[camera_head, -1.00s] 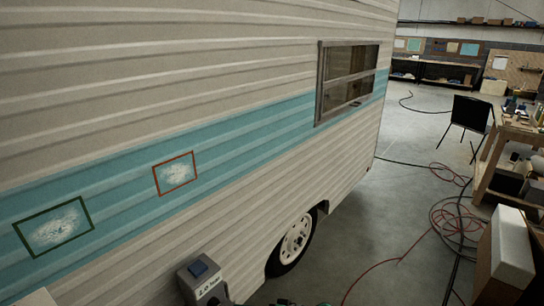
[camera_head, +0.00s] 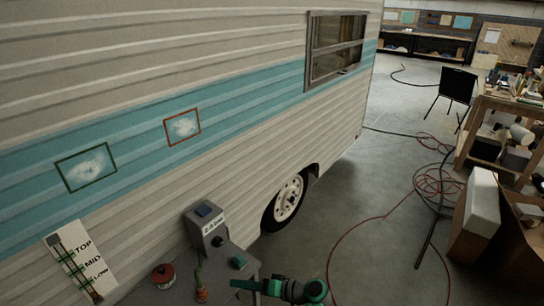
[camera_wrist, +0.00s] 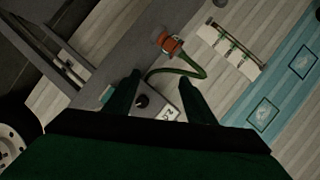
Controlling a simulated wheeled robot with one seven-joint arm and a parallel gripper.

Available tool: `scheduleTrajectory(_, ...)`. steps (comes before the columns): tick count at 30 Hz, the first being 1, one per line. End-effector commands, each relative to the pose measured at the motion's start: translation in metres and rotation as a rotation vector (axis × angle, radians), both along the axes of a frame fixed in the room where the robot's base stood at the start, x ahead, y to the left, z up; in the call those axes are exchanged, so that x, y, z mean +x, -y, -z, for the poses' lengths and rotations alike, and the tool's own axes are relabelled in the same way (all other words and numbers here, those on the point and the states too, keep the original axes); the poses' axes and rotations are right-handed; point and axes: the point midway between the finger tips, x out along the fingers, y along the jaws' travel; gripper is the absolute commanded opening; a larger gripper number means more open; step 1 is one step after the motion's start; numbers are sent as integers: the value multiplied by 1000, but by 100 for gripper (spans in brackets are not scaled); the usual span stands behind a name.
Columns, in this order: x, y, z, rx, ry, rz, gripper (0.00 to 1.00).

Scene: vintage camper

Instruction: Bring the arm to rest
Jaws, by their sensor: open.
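My gripper (camera_wrist: 160,92) is in the wrist view, its two dark green fingers apart with nothing held between them. Part of my green arm end shows at the bottom of the head view. Beyond the fingers in the wrist view is a grey box with a dark knob and a "2.0" label (camera_wrist: 168,113). The same box (camera_head: 207,228), labelled "2.0 bar" with a blue top button, stands on a grey ledge in the head view, left of and behind my gripper. The fingers appear apart from it, but the exact distance cannot be told.
The camper wall (camera_head: 240,150) fills the left, with two framed patches. A TOP/MID/LOW card (camera_head: 80,262), a red round item (camera_head: 163,276) and a green hose piece (camera_head: 200,283) are near the box. Hoses (camera_head: 438,182) and a white-topped block (camera_head: 481,205) lie right. Open floor lies between.

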Motion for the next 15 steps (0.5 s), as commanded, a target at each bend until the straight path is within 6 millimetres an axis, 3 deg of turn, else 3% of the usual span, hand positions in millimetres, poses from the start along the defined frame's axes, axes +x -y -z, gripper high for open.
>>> scheduleTrajectory(10,-26,-5,53,-78,-39,119,50)
scheduleTrajectory(15,-51,-1,90,-144,-60,216,50)
